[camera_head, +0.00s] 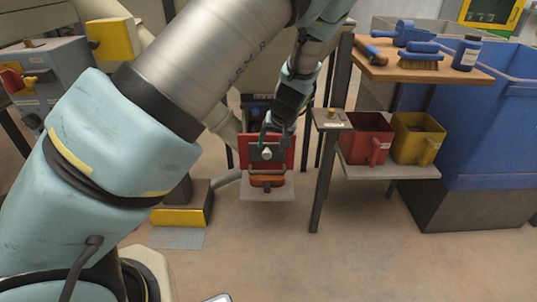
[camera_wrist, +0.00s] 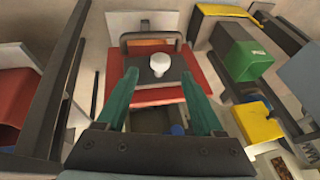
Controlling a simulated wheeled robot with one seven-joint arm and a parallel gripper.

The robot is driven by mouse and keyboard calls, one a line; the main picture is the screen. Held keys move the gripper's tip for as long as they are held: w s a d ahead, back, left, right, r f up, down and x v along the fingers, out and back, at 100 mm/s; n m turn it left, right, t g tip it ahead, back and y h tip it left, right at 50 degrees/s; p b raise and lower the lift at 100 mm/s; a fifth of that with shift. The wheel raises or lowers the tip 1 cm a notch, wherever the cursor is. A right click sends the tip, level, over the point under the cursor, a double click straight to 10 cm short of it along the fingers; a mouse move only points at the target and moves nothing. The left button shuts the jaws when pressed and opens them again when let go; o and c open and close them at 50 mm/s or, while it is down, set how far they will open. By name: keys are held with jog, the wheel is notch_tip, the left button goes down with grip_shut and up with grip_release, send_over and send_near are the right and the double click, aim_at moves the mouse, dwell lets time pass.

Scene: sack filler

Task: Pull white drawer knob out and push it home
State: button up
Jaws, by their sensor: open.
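The white knob (camera_wrist: 160,64) stands on a dark grey plate (camera_wrist: 147,74) on a red panel (camera_wrist: 158,96) in the wrist view. The knob (camera_head: 266,154) and the red panel (camera_head: 290,152) also show in the head view, at the middle. My gripper (camera_wrist: 159,78) is open, with its two green fingers apart and pointing toward the plate. The knob appears between the lines of the fingers, and nothing is held. In the head view my gripper (camera_head: 270,133) is just above the knob. I cannot tell whether the fingertips flank the knob or how far out the drawer is.
An orange-brown bin (camera_head: 267,180) sits on a grey shelf below the panel. At the right are a dark post (camera_head: 322,185), a red bin (camera_head: 366,138), a yellow bin (camera_head: 416,138) and a wooden shelf (camera_head: 425,73) with brushes and a bottle. The floor in front is clear.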

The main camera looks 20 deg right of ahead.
aim_at(268, 152)
jog(key=shift+x, duration=2.7)
jog(key=shift+c, duration=0.3)
grip_shut()
